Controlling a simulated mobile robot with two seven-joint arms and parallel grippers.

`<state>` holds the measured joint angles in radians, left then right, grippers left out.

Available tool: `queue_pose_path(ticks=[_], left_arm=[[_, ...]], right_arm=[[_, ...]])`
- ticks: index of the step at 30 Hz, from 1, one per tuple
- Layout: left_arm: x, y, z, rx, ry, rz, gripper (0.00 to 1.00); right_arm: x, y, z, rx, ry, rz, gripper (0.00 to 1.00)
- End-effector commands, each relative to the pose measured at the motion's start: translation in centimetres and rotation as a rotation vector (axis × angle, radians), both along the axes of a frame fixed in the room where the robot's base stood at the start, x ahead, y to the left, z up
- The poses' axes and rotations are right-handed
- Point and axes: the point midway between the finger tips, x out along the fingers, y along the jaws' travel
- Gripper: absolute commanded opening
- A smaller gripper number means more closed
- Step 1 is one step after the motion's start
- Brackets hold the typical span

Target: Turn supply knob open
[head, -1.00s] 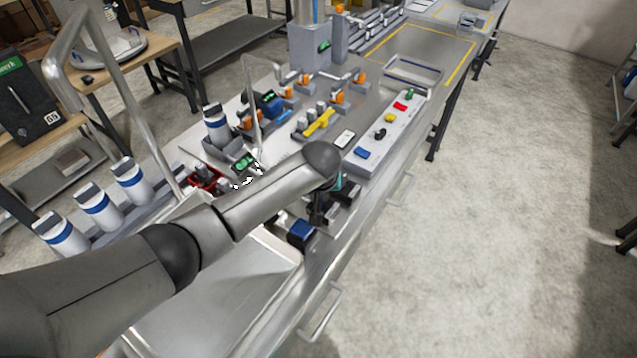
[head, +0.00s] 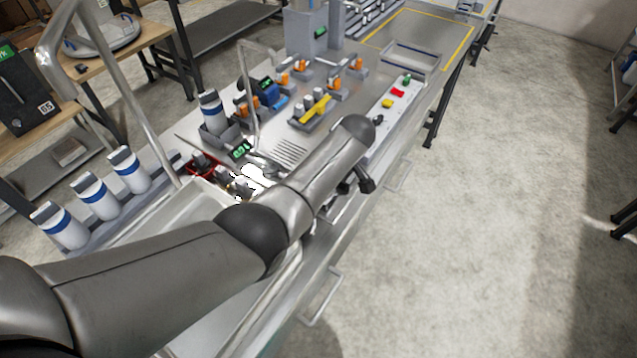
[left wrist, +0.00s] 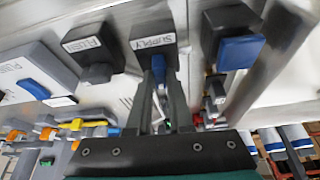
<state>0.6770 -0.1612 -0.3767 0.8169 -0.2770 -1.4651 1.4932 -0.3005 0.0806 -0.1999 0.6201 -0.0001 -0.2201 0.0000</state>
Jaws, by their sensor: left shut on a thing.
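The supply knob is a small dark block with a white "SUPPLY" label (left wrist: 153,42) and a narrow blue part (left wrist: 158,68), seen at upper centre in the left wrist view. My left gripper (left wrist: 160,85) has its two dark fingers on either side of the blue part and is shut on it. In the head view my own left arm covers the knob and the gripper. My right gripper is in neither view.
A similar dark "FLUSH" knob (left wrist: 97,70) sits just left of the supply knob. A blue paddle on a dark block (left wrist: 240,52) stands close on the right. A white button panel (head: 395,100), a yellow-handled part (head: 316,110) and white bottles (head: 95,195) are along the bench.

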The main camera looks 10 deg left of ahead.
Motion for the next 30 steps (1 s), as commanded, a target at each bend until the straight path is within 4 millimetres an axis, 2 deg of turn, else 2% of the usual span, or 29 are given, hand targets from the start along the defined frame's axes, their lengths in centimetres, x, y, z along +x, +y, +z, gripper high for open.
queue_pose_path(ticks=[9,24,25,30], left_arm=[[0.05,0.07,-0.1,0.002,0.001,0.108,0.0],[0.08,0.14,0.02,0.003,0.0,0.127,0.0],[0.08,0.15,0.03,0.003,0.0,0.127,0.21],[0.09,0.11,0.04,0.002,-0.001,0.126,0.4]], right_arm=[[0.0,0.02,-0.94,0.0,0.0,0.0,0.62],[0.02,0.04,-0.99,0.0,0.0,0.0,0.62],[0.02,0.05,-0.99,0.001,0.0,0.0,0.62],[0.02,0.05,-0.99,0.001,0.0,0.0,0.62]])
